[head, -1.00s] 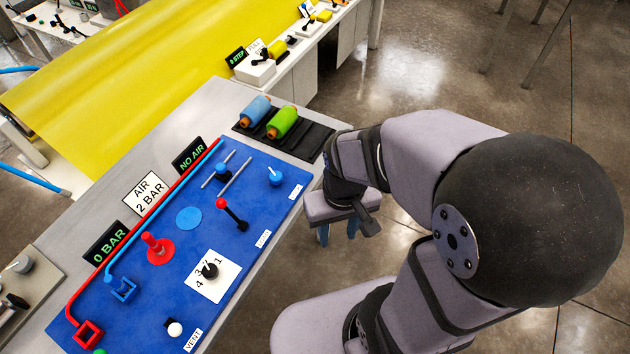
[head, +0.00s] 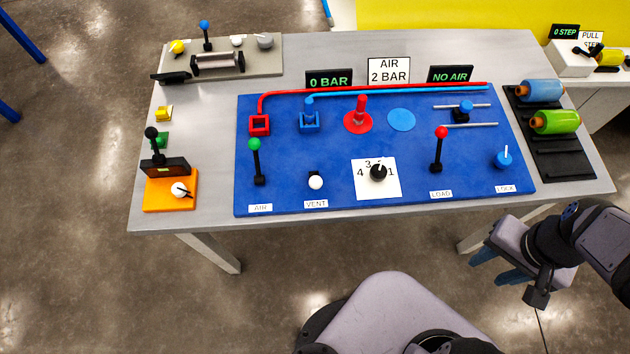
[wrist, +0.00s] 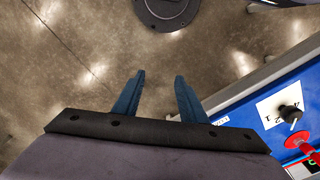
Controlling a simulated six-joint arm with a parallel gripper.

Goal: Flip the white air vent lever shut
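The vent lever (head: 316,182) is a short lever with a white ball end and a dark base, behind the VENT label (head: 316,204) at the front of the blue board. In the head view its ball lies low, toward the front edge. My gripper (head: 497,268) is off the table's front right side, well right of the lever and apart from it. In the wrist view my gripper (wrist: 159,77) has its two blue fingers spread with nothing between them. I cannot make out the vent lever in the wrist view.
On the blue board (head: 280,145), a green-knobbed AIR lever (head: 256,160) stands left of the vent lever. A black selector knob (head: 378,172) is to its right, then a red-knobbed LOAD lever (head: 438,150). Open floor lies in front of the table.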

